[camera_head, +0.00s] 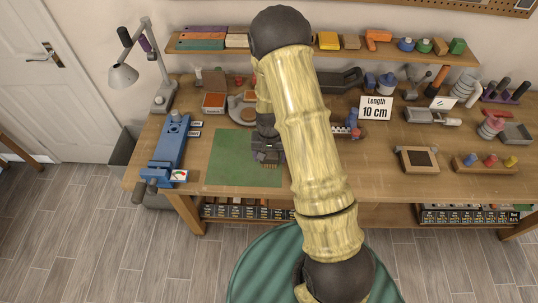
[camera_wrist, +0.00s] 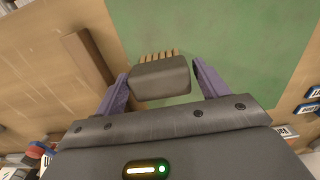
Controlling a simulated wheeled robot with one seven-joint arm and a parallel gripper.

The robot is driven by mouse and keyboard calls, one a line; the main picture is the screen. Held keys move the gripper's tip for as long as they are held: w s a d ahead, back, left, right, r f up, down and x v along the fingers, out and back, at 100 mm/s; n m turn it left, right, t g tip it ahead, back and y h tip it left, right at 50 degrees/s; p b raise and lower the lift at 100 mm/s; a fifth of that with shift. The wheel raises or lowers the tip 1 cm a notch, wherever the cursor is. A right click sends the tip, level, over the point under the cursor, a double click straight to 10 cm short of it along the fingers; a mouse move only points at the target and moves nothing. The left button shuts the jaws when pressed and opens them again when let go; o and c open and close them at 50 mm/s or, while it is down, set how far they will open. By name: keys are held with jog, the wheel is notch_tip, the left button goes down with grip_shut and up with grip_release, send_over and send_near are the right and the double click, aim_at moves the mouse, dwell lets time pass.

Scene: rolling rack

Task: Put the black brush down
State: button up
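The black brush (camera_wrist: 160,78) is a dark rounded block with a row of tan bristles on its far side. In the head view my gripper (camera_head: 268,158) is low at the right edge of the green mat (camera_head: 228,170), and my arm hides part of that area. In the wrist view the green mat (camera_wrist: 235,35) lies behind and to the right of the brush. I cannot tell whether the brush touches the surface.
A blue vise (camera_head: 170,145) stands left of the mat. A "Length 10 cm" sign (camera_head: 375,108) and a framed tray (camera_head: 417,159) are to the right. A brown wooden bar (camera_wrist: 88,58) is left of the brush.

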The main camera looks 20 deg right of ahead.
aim_at(270, 156)
jog(key=shift+o, duration=0.5)
jog(key=shift+r, duration=0.1)
jog(key=shift+r, duration=0.15)
notch_tip(270, 156, up, 12)
jog(key=b, duration=0.3)
dwell(0.4)
jog(key=s+r+n+t, duration=0.1)
jog(key=s+r, duration=0.2)
jog(key=s, duration=0.4)
jog(key=s+r+n+t, duration=0.1)
jog(key=s+r+n, duration=0.1)
jog(key=s+r, duration=0.2)
jog(key=s, duration=0.3)
jog(key=shift+s+n+t, duration=0.15)
jog(key=shift+n+t, duration=0.15)
dwell(0.5)
